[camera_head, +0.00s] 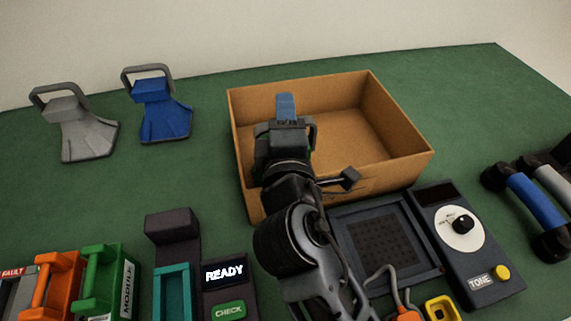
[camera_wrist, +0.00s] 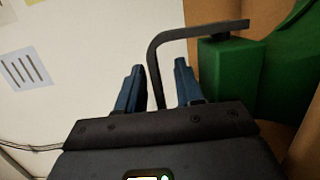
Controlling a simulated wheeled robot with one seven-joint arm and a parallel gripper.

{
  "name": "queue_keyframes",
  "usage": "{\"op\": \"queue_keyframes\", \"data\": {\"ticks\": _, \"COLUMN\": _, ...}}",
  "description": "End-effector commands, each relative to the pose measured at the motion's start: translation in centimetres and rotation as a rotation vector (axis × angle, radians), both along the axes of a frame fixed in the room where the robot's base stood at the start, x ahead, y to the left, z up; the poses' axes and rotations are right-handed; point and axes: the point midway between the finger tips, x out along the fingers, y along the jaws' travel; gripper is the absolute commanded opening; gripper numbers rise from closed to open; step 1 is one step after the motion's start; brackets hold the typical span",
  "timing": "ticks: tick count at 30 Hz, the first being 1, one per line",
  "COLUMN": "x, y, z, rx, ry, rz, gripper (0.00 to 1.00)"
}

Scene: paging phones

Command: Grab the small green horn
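A green horn (camera_wrist: 230,72) with a bent dark handle (camera_wrist: 190,32) shows in the wrist view, close to my gripper (camera_wrist: 157,72). One bar of the handle runs between the two blue fingers, with a gap visible on each side. My gripper is open around that bar. Brown cardboard shows behind the horn. In the head view my gripper (camera_head: 286,103) is over the left part of the cardboard box (camera_head: 400,165), and my arm hides nearly all of the horn. Its size is hard to judge from these views.
A grey horn (camera_head: 75,125) and a blue horn (camera_head: 160,110) stand on the green table at the back left. Orange and green modules (camera_head: 103,275), a READY unit (camera_head: 225,280) and a TONE dial unit (camera_head: 465,245) line the front. Free table lies left of the box.

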Motion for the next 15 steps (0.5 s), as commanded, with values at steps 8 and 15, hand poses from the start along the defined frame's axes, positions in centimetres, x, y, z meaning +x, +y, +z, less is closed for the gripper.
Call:
{"op": "queue_keyframes", "data": {"ticks": 8, "x": 0.2, "y": 0.03, "z": -0.02, "rx": 0.0, "ry": 0.0, "rz": 0.0, "gripper": 0.34}}
{"op": "queue_keyframes", "data": {"ticks": 15, "x": 0.18, "y": 0.03, "z": -0.02, "rx": 0.0, "ry": 0.0, "rz": 0.0, "gripper": 0.11}}
